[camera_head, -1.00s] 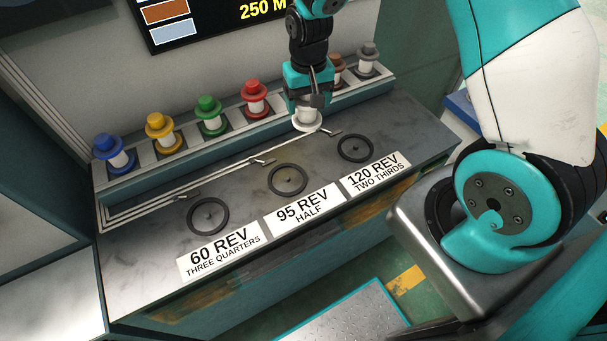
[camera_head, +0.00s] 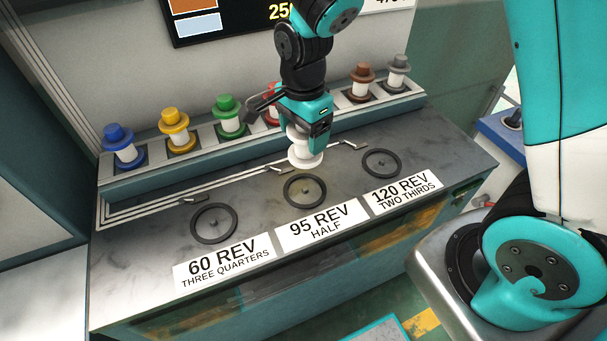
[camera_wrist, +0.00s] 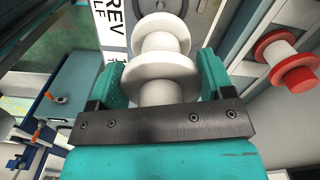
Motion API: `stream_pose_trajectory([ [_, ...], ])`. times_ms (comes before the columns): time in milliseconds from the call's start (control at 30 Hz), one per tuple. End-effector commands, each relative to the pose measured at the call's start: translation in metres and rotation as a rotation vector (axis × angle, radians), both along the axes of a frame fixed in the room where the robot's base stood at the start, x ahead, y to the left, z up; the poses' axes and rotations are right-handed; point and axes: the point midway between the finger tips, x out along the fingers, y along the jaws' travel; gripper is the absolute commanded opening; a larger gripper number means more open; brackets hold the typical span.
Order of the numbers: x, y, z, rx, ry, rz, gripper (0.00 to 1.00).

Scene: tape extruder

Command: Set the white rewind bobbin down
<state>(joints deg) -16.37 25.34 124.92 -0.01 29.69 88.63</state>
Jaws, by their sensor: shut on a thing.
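The white rewind bobbin (camera_head: 305,156) is held under my gripper (camera_head: 299,132), above the bench near the 95 REV ring (camera_head: 305,191). In the wrist view the bobbin (camera_wrist: 160,72) sits between the two teal fingers of my gripper (camera_wrist: 160,85), which are shut on it. Its lower flange looks a little above and behind the ring's spindle; the exact gap cannot be told. The 60 REV ring (camera_head: 214,223) and the 120 REV ring (camera_head: 382,164) are empty, each with a small centre pin.
A back rack holds coloured bobbins: blue (camera_head: 123,146), yellow (camera_head: 178,130), green (camera_head: 230,115), brown (camera_head: 361,82) and grey (camera_head: 397,71). A red one (camera_wrist: 285,62) is partly hidden behind my gripper in the head view. Thin rails and small guide arms run behind the rings.

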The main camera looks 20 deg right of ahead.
Motion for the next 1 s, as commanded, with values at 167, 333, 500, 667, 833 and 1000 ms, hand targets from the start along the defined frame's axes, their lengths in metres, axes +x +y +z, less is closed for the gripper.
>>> stream_pose_trajectory([
  [167,-0.001,-0.001,-0.049,-0.002,0.007,0.0,0.43],
  [333,0.0,0.0,-0.074,-0.001,0.002,0.001,0.43],
  [500,-0.001,-0.001,-0.09,-0.001,0.002,0.001,0.43],
  [667,0.0,0.0,-0.113,-0.001,0.002,0.001,0.43],
  [833,0.0,0.0,-0.117,0.001,-0.002,0.001,0.43],
  [1000,0.0,0.0,-0.118,0.0,-0.001,0.001,0.43],
])
